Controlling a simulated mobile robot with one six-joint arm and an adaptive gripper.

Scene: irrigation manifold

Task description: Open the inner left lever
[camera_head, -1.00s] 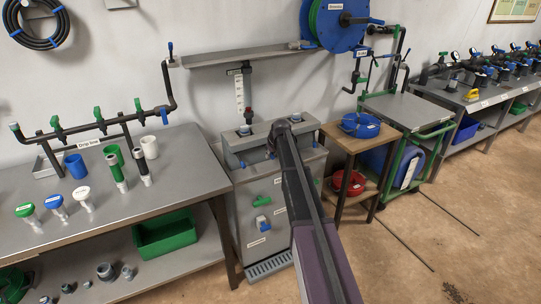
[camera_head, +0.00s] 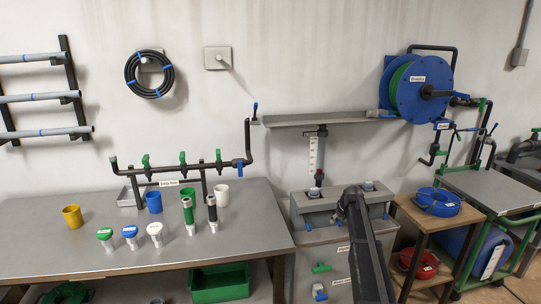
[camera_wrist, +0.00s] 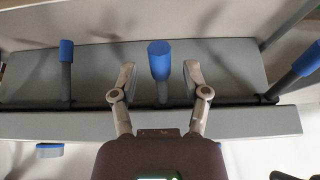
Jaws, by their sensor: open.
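In the wrist view three blue-tipped levers stand along a long grey housing: a left lever (camera_wrist: 66,52), a middle lever (camera_wrist: 159,62) and a right lever (camera_wrist: 305,62). My gripper (camera_wrist: 160,78) is open, with one finger on each side of the middle lever. Gaps show on both sides, and I see no contact. In the head view the grey housing (camera_head: 312,204) tops a grey cabinet, with a small blue lever (camera_head: 306,224) at its front left. My arm hides its middle there. I cannot tell for sure which lever is the inner left one.
A workbench (camera_head: 120,250) with a drip-line manifold (camera_head: 183,162) and several cups and fittings stands at the left. A wall shelf (camera_head: 300,119) and a blue reel (camera_head: 415,88) are above. A wooden stand (camera_head: 410,212) with coiled hose is close at the right.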

